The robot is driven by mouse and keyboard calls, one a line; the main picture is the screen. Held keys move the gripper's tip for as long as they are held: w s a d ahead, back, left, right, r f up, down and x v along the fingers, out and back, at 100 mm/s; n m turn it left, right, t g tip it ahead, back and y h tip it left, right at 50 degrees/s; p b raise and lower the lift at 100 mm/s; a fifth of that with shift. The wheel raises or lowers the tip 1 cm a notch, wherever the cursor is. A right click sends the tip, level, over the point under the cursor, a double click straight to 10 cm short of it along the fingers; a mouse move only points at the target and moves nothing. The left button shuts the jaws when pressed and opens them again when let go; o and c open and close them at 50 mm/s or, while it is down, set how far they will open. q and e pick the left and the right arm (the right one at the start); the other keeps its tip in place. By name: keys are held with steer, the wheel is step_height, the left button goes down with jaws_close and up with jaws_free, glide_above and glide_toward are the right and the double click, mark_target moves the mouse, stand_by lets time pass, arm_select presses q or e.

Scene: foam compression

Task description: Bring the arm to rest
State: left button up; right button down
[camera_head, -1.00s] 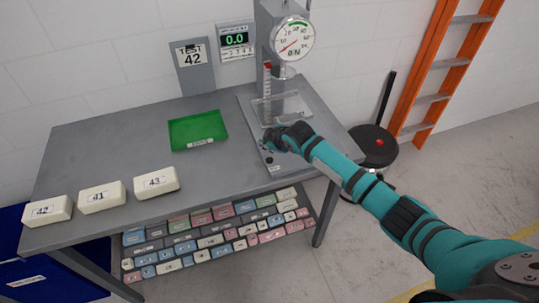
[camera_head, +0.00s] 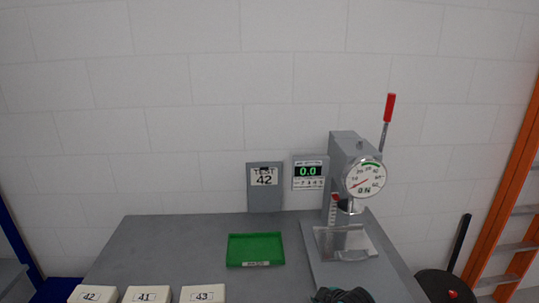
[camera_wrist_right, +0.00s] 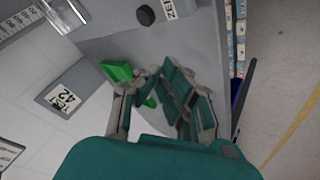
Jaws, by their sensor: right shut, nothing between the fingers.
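My right gripper (camera_head: 343,295) shows only in part at the bottom edge of the head view, in front of the press base. In the right wrist view, my right gripper (camera_wrist_right: 165,95) is shut and empty above the grey table. The press (camera_head: 345,190) stands at the right of the table with its red-tipped lever up and its dial near zero. Its clear plate (camera_head: 345,243) holds no block. My left gripper is not in view.
White blocks labelled 42 (camera_head: 90,294), 41 (camera_head: 146,294) and 43 (camera_head: 203,294) sit at the table's front left. An empty green tray (camera_head: 255,248) lies mid-table. Behind it are a TEST 42 sign (camera_head: 264,188) and a display (camera_head: 309,172) reading 0.0. An orange ladder (camera_head: 505,215) stands right.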

steer(key=s+a+f+m+g, duration=0.1)
steer(key=s+m, duration=0.1)
steer(key=s, duration=0.7)
steer(key=s+a+f+m+g, duration=0.1)
steer(key=s+a, duration=0.1)
steer(key=s, duration=0.7)
steer(key=s+d+r+m+g+h, duration=0.1)
steer(key=s+d+r+m, duration=0.2)
steer(key=s, duration=0.6)
steer(key=s+d+r+m+g+h, duration=0.1)
steer(key=s+d+m, duration=0.25)
steer(key=s, duration=0.55)
steer(key=s+d+f+g+b, duration=0.2)
steer(key=f+b, duration=0.6)
steer(key=f, duration=2.9)
steer(key=s+d+f+g+b, duration=0.1)
steer(key=s+f+b, duration=0.3)
steer(key=s+f, duration=1.2)
step_height(320, 180, down, 2)
steer(key=shift+s+d+f+n+h+b, duration=0.15)
steer(key=shift+s+d+n+h+b, duration=0.15)
steer(key=shift+s+d+n+b, duration=0.2)
